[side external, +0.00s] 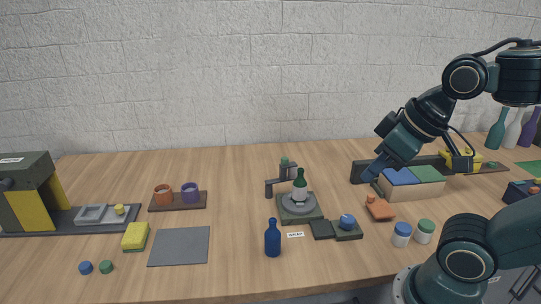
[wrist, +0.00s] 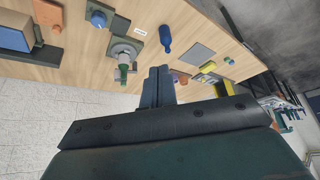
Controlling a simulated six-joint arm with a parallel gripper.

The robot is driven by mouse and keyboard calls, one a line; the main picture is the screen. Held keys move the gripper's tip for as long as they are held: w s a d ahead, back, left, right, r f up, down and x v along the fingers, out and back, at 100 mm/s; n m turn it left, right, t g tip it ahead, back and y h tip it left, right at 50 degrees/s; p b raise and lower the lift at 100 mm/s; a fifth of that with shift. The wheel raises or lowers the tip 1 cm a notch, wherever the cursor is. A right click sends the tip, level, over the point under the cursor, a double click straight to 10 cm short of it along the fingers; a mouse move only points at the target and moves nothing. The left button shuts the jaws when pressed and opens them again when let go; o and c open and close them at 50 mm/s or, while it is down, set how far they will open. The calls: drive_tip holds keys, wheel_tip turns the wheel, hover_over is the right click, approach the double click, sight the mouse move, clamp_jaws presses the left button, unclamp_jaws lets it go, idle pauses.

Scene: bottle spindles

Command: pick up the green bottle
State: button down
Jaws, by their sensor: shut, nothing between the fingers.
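The green bottle (side external: 300,185), with a pale label band, stands upright on the round grey spindle plate (side external: 288,207) near the middle of the table. In the wrist view the green bottle (wrist: 123,72) shows left of my fingers, apart from them. My gripper (side external: 371,176) hangs to the right of the bottle, above the table, tilted down to the left. In the wrist view my gripper's (wrist: 158,72) two dark fingers are together with nothing between them.
A blue bottle (side external: 272,240) stands in front of the spindle. A small arm-like fixture (side external: 283,178) stands just behind it.

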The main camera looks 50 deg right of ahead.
idle(0.4)
drive_tip(key=c, duration=0.8)
unclamp_jaws()
drive_tip(key=shift+o, duration=0.2)
drive_tip(key=shift+w, duration=0.1)
drive_tip(key=n+g, duration=0.6)
drive_tip(key=n, duration=1)
hover_over(300, 169)
wheel_tip(300, 169, down, 9)
drive_tip(key=shift+d+r, duration=0.1)
drive_tip(key=shift+r, duration=0.05)
drive_tip(key=shift+f, duration=4.3)
